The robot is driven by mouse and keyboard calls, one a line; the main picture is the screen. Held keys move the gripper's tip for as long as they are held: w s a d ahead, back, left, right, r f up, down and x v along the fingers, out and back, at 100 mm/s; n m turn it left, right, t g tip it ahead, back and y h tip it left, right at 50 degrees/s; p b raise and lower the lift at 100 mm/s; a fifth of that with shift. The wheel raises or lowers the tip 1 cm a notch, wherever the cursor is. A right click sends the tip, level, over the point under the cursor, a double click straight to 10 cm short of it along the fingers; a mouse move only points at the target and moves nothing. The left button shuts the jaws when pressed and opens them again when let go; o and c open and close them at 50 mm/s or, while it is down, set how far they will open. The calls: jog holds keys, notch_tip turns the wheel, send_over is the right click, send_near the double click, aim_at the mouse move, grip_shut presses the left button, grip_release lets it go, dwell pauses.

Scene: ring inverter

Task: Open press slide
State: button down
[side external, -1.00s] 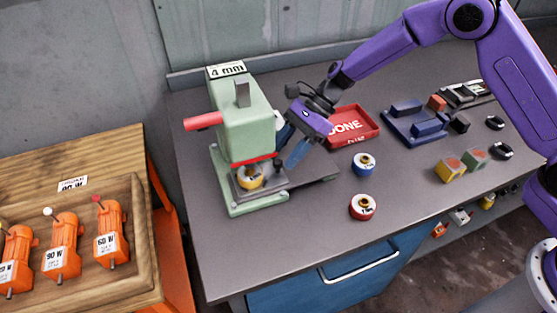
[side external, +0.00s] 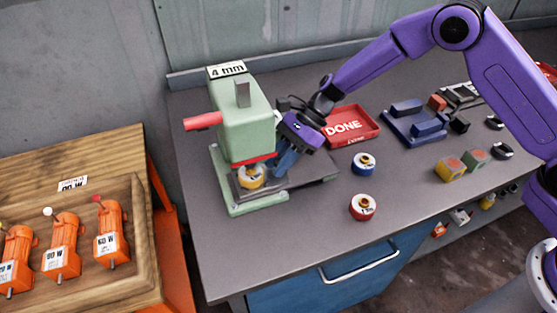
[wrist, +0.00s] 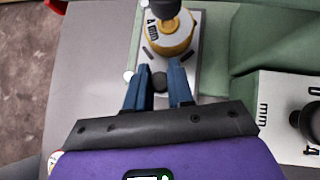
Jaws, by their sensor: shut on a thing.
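The green press (side external: 244,128) stands at the left of the bench with a "4 mm" label on top and a red lever on its left. Its grey slide (side external: 237,188) lies low in the base and carries a yellow ring piece (side external: 251,180) under the press head. In the wrist view the slide (wrist: 191,62) holds the yellow piece (wrist: 170,42), with a dark post above it. My gripper (side external: 281,171) is down at the slide's right end. In the wrist view its blue fingers (wrist: 159,82) are shut on the slide's dark knob (wrist: 159,79).
A blue-topped ring piece (side external: 363,163) and a red one (side external: 362,207) stand on the bench. A red DONE tray (side external: 350,126) and a blue fixture (side external: 416,124) lie further back. Orange motors (side external: 62,245) stand on a wooden rack.

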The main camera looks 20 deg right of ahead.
jog(key=d, duration=1.2)
jog(key=c, duration=1)
grip_release()
jog(key=v, duration=1.7)
jog(key=shift+d+r, duration=0.1)
jog(key=shift+d, duration=0.1)
